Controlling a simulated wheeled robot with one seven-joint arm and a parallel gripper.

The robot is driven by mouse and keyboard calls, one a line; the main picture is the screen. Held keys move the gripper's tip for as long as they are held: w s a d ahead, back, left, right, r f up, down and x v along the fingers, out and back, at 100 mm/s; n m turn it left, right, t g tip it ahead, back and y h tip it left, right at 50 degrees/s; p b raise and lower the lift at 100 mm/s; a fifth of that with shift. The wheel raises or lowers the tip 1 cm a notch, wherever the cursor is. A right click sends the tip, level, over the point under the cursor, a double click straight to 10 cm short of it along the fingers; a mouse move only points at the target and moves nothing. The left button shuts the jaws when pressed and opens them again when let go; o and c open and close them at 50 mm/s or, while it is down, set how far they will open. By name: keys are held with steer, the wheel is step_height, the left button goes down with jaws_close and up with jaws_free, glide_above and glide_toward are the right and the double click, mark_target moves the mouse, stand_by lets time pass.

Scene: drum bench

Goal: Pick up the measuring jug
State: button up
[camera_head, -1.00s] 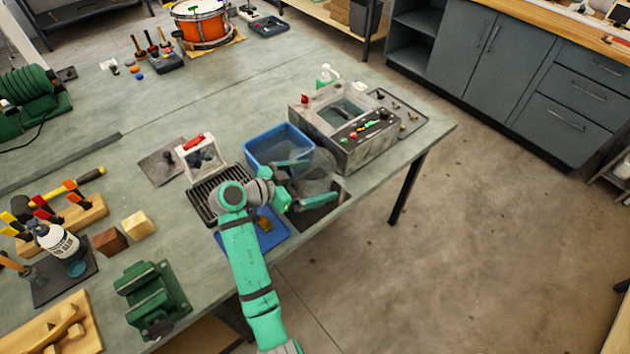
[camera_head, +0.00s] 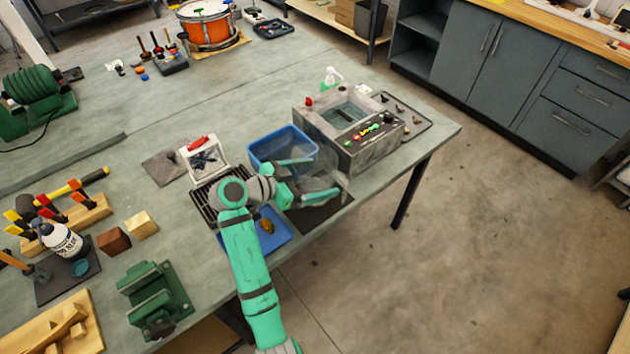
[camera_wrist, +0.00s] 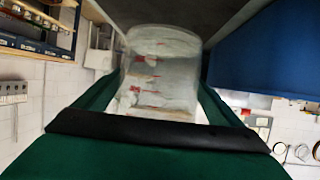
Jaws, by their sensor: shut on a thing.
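The measuring jug (camera_wrist: 160,75) is clear with red markings. In the wrist view it stands between the two green fingers of my gripper (camera_wrist: 158,100), which is shut on it. In the head view the jug (camera_head: 326,182) shows as a faint transparent shape at my gripper (camera_head: 308,178), over the right front part of the bench. The dark mat (camera_head: 322,214) lies below it. My arm hides part of the jug, and I cannot tell how far it is above the mat.
A blue bin (camera_head: 283,146) stands just behind my gripper. A blue tray (camera_head: 275,238) and a black rack (camera_head: 206,203) lie at the left. The bench's front edge is close.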

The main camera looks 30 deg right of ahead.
mark_target(314, 151)
steer(key=shift+w+d+r, duration=0.1)
steer(key=shift+w+r, duration=0.05)
steer(key=shift+r, duration=0.75)
steer(key=w+r, duration=0.1)
steer(key=w+a+r, duration=0.1)
steer(key=r, duration=0.1)
steer(key=w+a+r, duration=0.1)
steer(key=w+r, duration=0.1)
steer(key=shift+w+a+r, duration=0.1)
steer(key=shift+a+r, duration=0.1)
steer(key=shift+r, duration=0.05)
steer(key=w+a+r, duration=0.3)
steer(key=w, duration=0.5)
steer(key=shift+r, duration=0.3)
